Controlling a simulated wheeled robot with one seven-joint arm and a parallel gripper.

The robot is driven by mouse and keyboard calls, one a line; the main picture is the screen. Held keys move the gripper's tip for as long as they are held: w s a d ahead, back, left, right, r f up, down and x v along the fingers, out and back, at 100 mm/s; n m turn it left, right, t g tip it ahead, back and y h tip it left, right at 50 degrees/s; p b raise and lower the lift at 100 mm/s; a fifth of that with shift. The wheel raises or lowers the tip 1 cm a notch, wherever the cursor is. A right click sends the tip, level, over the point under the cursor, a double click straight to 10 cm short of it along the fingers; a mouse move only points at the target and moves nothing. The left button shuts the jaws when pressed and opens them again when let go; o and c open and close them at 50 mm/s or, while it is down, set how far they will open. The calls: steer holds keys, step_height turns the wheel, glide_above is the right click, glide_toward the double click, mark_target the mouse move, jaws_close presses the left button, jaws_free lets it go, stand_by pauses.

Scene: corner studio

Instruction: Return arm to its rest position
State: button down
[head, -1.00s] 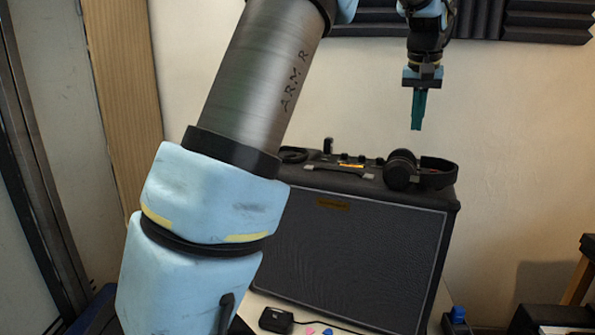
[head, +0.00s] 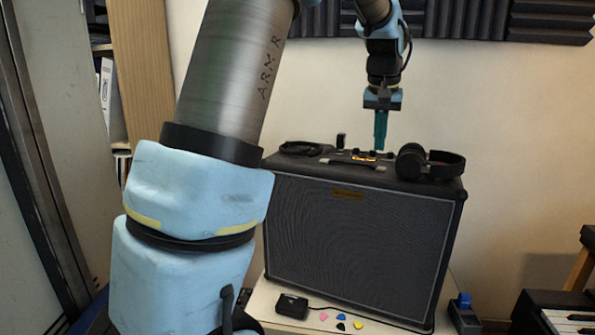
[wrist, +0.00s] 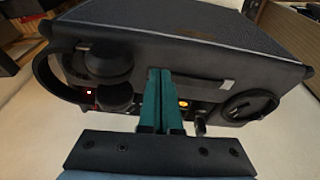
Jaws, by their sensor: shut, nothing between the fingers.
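My arm crosses the left and top of the head view. My gripper (head: 380,147) points down with its teal fingers together and nothing between them. In the head view its fingertips appear close to the back of the top of a black amplifier (head: 360,245); I cannot tell the exact gap. In the wrist view the shut fingers (wrist: 159,72) point toward the amplifier's top (wrist: 215,50), overlapping its handle strip in the picture.
Headphones (head: 430,163) lie on the amplifier's right end, and a coiled cable (head: 306,149) on its left. A small black box (head: 291,306) and several coloured picks (head: 341,326) lie on the pale table in front. Foam panels (head: 480,18) line the back wall.

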steer(key=s+a+f+n, duration=0.1)
steer(key=s+a+f, duration=0.1)
steer(key=a+f, duration=0.35)
steer(key=s+a+f+n, duration=0.1)
steer(key=s+a+f, duration=0.2)
steer(key=a, duration=0.6)
steer(key=s+a+f+n+g, duration=0.1)
steer(key=s+a+f, duration=0.7)
steer(key=s+a, duration=0.3)
steer(key=shift+s+a+f+y, duration=0.3)
steer(key=shift+s+y, duration=0.1)
steer(key=shift+s, duration=0.55)
